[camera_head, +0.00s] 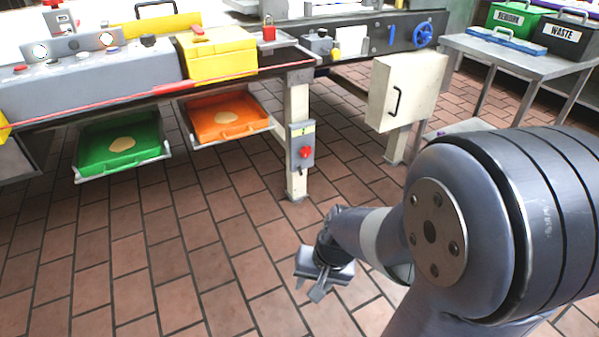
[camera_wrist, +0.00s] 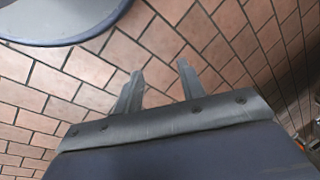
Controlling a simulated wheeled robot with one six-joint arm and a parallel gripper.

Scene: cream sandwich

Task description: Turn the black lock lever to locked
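I cannot clearly pick out the black lock lever. A grey switch box (camera_head: 301,148) with a red knob is fixed to the table leg. A small black knob (camera_head: 148,40) sits on the machine top, at the upper left. A black handle (camera_head: 397,101) is on the cream cabinet door (camera_head: 412,82). My gripper (camera_head: 308,290) hangs over the tiled floor, in front of the table and apart from all of these. In the wrist view my gripper (camera_wrist: 160,68) has its two fingers apart, with only floor tiles between them.
A green tray (camera_head: 120,143) and an orange tray (camera_head: 224,115) stick out below the table. A side table at right holds a green bin (camera_head: 515,19) and a black bin (camera_head: 566,37). Floor before the table is clear.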

